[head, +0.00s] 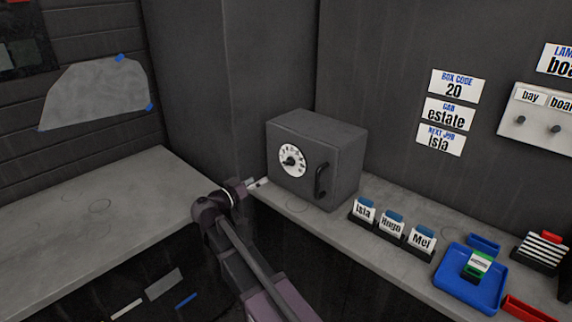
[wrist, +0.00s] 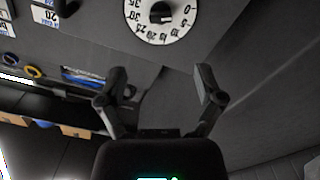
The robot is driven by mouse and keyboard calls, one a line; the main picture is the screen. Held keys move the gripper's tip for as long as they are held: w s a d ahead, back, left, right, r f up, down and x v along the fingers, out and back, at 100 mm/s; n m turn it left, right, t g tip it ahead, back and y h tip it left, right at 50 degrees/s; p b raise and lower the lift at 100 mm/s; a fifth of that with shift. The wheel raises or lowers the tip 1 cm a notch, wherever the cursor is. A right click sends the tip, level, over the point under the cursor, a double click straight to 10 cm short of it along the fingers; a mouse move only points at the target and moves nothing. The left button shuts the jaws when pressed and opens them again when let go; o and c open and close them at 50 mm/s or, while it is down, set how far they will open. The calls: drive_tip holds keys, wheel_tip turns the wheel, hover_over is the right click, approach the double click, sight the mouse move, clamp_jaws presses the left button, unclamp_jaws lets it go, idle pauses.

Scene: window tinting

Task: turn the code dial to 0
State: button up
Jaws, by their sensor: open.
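The code dial (head: 292,160) is a white disc with dark numbers and a black knob, on the front of a grey box (head: 322,136). The dial also shows at the top edge of the wrist view (wrist: 178,32), partly cut off, with numbers such as 0, 5, 30 and 35 around its rim. I cannot tell which number the knob points to. My gripper (wrist: 160,80) is open and empty, its fingers apart and short of the dial. In the head view my gripper (head: 257,184) is low and left of the dial, not touching the box.
The box has a black handle (head: 321,180) right of the dial. A sign (head: 456,87) on the wall reads BOX CODE 20. Name card holders (head: 391,228) and a blue tray (head: 462,293) stand on the counter to the right. The left counter (head: 85,215) is mostly clear.

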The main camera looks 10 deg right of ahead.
sight(286, 164)
drive_tip(key=shift+d, duration=0.1)
drive_tip(key=shift+x, duration=6.85)
drive_tip(key=c, duration=1.1)
